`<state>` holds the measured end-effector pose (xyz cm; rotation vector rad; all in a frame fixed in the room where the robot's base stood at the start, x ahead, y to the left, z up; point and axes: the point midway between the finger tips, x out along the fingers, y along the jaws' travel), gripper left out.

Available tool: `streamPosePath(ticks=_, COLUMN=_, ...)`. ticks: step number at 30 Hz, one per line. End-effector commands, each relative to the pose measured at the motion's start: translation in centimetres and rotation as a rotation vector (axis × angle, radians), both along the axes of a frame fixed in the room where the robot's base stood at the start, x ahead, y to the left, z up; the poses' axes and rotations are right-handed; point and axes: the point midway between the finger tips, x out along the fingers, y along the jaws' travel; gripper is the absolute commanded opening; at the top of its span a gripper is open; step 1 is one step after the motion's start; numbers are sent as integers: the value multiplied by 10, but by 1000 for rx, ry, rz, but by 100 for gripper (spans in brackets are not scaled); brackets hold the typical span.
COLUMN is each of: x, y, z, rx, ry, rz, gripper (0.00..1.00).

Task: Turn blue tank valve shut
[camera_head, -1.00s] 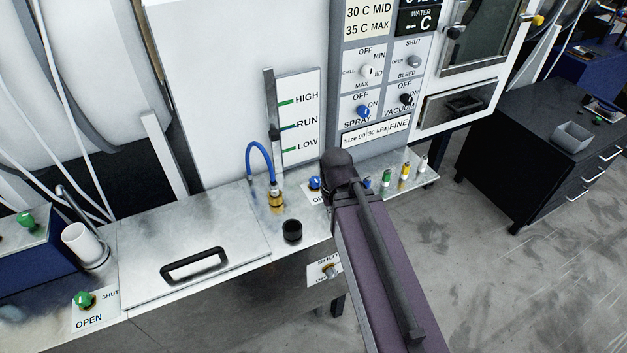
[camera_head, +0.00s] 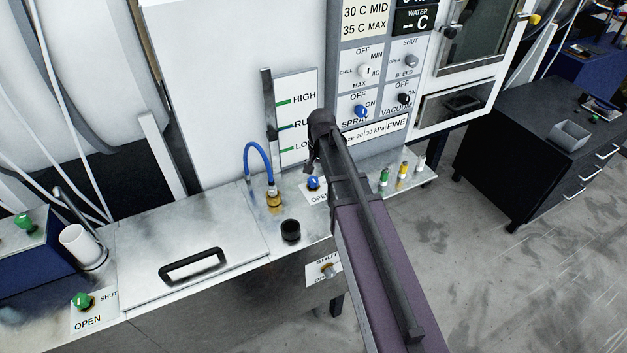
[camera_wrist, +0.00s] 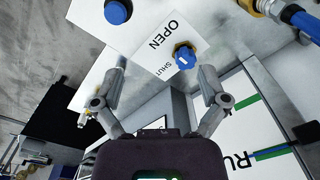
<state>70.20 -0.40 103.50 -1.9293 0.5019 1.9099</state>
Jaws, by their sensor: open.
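The blue valve knob (camera_head: 313,183) stands on the metal bench top beside a white OPEN label, right of the brass fitting with the blue hose. In the wrist view the blue knob (camera_wrist: 184,53) sits on its plate between the words OPEN and SHUT, with a pale mark on its top. My gripper (camera_wrist: 163,67) is open and empty, and its fingers spread on either side of the view. The knob appears between the fingertips, nearer the right one, and no contact shows. In the head view my arm hides part of the bench just right of the knob.
Green, yellow and white capped pieces (camera_head: 402,172) stand to the right. The level gauge panel (camera_head: 298,118) rises behind. A green valve (camera_head: 82,301) is far left.

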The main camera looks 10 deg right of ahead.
Motion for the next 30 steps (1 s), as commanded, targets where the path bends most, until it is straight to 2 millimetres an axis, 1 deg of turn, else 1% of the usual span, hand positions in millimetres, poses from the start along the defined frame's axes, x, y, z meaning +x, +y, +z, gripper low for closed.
streamPosePath(ticks=1, x=24, y=-1, z=0, rx=2, ry=0, rz=-45, gripper=93)
streamPosePath(ticks=3, x=44, y=-2, z=0, rx=4, ry=-2, rz=-111, gripper=93)
streamPosePath(ticks=6, x=68, y=-3, z=1, rx=8, ry=-2, rz=-194, gripper=93)
streamPosePath(ticks=10, x=88, y=-4, z=1, rx=11, ry=-2, rz=-270, gripper=93)
streamPosePath(ticks=12, x=94, y=-4, z=1, rx=12, ry=-2, rz=-295, gripper=93)
streamPosePath(ticks=15, x=98, y=-4, z=1, rx=13, ry=-3, rz=-314, gripper=93)
streamPosePath(ticks=30, x=97, y=-4, z=-2, rx=13, ry=-3, rz=-316, gripper=93)
